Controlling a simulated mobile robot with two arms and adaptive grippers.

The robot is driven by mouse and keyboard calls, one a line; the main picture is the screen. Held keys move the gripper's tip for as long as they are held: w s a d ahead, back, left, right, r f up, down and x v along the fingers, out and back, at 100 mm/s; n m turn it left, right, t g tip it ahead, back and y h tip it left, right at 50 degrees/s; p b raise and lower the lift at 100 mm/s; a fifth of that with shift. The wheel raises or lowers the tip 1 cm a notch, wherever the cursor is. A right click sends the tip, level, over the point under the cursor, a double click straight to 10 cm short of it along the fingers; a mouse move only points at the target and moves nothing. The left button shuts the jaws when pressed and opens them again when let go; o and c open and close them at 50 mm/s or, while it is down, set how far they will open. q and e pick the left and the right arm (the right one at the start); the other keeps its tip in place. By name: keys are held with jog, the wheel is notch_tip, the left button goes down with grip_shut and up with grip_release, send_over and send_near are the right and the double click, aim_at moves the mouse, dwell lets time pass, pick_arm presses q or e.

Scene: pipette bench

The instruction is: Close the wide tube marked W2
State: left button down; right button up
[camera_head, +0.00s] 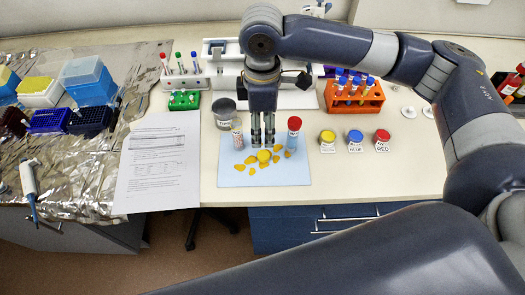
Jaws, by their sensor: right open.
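My right gripper (263,142) is open and points down over the pale blue mat (232,178). A round yellow piece (264,156) lies just below its fingertips; I cannot tell if they touch it. Around it lie several flat yellow pieces (240,168). A red-topped tube (293,134) with a blue body stands upright on the mat, right of the gripper. A short, pale, speckled tube or vial (237,134) stands left of the gripper. The W2 marking is too small to read on either. My left gripper is not in view.
A grey jar (225,112) stands behind the pale tube. Yellow (327,140), blue (355,140) and red-lidded jars (382,140) stand to the right. An orange rack (354,104) holds several tubes behind them. A paper sheet (158,165) lies left of the mat.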

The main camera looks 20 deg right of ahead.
aim_at(263, 155)
notch_tip(263, 155, down, 4)
jog(key=shift+w+r+p, duration=0.15)
jog(key=shift+p, duration=0.15)
jog(key=shift+f, duration=1.25)
jog(key=f+p, duration=0.2)
jog(key=f, duration=0.2)
jog(key=shift+d+f, duration=0.2)
jog(key=shift+f, duration=0.15)
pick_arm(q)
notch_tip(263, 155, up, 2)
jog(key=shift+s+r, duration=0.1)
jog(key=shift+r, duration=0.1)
pick_arm(e)
jog(key=shift+c, duration=0.6)
